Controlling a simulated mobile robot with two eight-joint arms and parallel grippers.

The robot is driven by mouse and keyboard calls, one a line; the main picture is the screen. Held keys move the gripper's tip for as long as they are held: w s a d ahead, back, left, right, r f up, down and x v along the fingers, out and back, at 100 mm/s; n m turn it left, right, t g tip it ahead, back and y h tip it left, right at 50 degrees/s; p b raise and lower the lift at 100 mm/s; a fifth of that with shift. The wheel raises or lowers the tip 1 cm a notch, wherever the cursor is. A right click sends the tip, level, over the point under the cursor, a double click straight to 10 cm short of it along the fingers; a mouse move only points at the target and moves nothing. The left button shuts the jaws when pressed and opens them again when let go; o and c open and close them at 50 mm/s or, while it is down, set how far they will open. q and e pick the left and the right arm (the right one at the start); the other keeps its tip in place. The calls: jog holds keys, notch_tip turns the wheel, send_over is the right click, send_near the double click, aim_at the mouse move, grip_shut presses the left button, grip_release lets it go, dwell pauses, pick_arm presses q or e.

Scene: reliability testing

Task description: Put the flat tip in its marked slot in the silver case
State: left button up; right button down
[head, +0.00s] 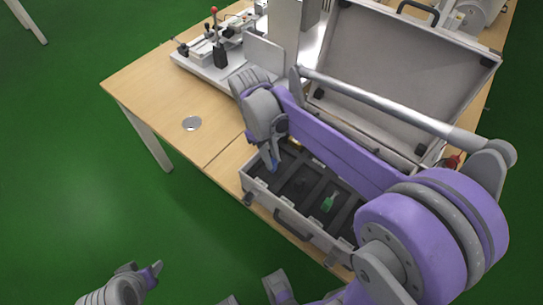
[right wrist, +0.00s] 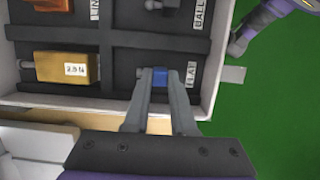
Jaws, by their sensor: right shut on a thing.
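The silver case (head: 262,206) stands open on the table. Its dark, divided inside also shows in the right wrist view, where the near case wall is pale (right wrist: 212,85). My right gripper (right wrist: 163,82) reaches down into the left end of the case and is shut on a small blue piece (right wrist: 159,76), apparently the flat tip. The piece is in the compartment beside a white label reading roughly FLAT (right wrist: 191,71). Whether it touches the slot floor is unclear. In the head view my right gripper (head: 273,160) partly hides it. My left gripper (head: 143,268) is empty and open, away from the table.
An orange block (right wrist: 68,67) lies in the neighbouring compartment. A green piece (head: 328,204) is in another compartment. The raised lid (head: 400,55) stands behind, partly behind my right arm. A bench device (head: 215,45) is at the back left.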

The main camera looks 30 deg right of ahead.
jog(key=shift+f, duration=0.2)
jog(key=c, duration=0.7)
grip_release()
jog(key=shift+c, duration=0.2)
jog(key=shift+r, duration=0.55)
jog(key=p+v, duration=0.1)
jog(key=v, duration=1)
jog(key=shift+w, duration=0.15)
jog(key=shift+r, duration=0.15)
